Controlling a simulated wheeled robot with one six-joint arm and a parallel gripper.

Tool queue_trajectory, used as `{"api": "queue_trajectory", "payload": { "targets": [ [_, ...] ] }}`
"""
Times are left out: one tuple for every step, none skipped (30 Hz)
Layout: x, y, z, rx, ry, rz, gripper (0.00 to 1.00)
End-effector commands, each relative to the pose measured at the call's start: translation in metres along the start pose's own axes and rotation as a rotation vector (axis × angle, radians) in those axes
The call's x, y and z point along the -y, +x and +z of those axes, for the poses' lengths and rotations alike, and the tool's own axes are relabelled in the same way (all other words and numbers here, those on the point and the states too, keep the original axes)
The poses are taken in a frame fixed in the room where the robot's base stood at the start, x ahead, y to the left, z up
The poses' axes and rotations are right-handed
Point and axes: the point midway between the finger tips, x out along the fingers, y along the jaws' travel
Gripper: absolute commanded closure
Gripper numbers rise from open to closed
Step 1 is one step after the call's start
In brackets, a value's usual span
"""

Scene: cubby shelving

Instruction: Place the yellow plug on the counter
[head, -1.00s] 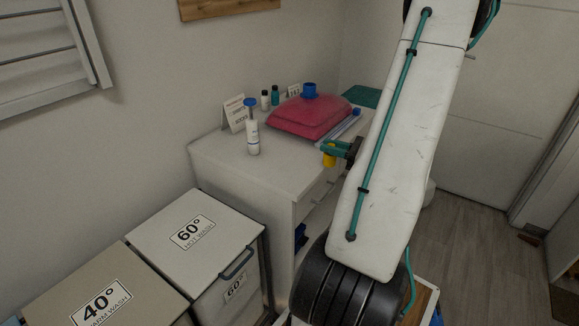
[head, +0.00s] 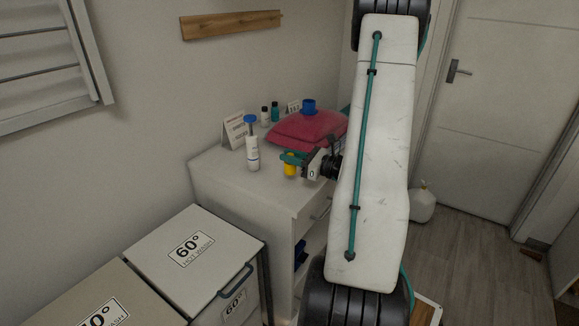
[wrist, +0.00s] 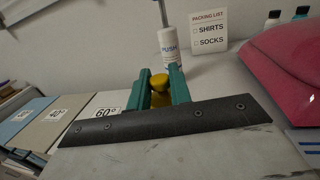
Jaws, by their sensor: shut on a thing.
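The yellow plug (head: 290,170) is held between the green fingers of my gripper (head: 293,158), over the white counter (head: 225,170). In the wrist view the plug (wrist: 159,84) sits between the two green fingertips, its lower part partly hidden by the gripper. My gripper is shut on it. In the head view the plug shows in front of the red bag and to the right of the white pump bottle. I cannot tell whether its bottom touches the counter.
A white pump bottle (head: 252,152) stands close by on the counter, with a packing list card (head: 234,130) behind it. Small bottles (head: 270,113) stand at the back. The counter's front left is clear.

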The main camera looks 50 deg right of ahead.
Motion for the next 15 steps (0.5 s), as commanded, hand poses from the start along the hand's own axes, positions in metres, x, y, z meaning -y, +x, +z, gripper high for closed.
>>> {"api": "queue_trajectory", "payload": {
  "targets": [
    [-0.001, 0.005, -0.001, 0.0, 0.0, 0.003, 1.0],
    [-0.001, 0.008, -0.002, 0.0, 0.001, 0.003, 1.0],
    [0.0, 0.006, -0.01, -0.001, 0.005, 0.0, 1.0],
    [0.0, 0.005, -0.015, -0.001, 0.006, 0.0, 1.0],
    [0.0, 0.005, -0.02, -0.001, 0.006, 0.0, 1.0],
    [0.0, 0.005, -0.026, -0.001, 0.006, 0.0, 1.0],
    [0.0, 0.005, -0.031, -0.001, 0.006, 0.0, 1.0],
    [0.0, 0.005, -0.034, -0.001, 0.004, 0.0, 1.0],
    [0.0, 0.004, -0.036, -0.001, 0.002, 0.0, 1.0],
    [0.0, 0.004, -0.037, -0.001, 0.001, 0.0, 1.0],
    [0.0, 0.004, -0.037, 0.0, 0.001, 0.0, 1.0],
    [0.0, 0.004, -0.036, 0.0, 0.0, 0.0, 1.0],
    [0.0, 0.004, -0.036, 0.0, 0.0, 0.0, 1.0],
    [0.0, 0.004, -0.036, 0.0, 0.0, 0.0, 1.0],
    [0.0, 0.004, -0.036, 0.0, 0.0, 0.0, 1.0]
  ]
}}
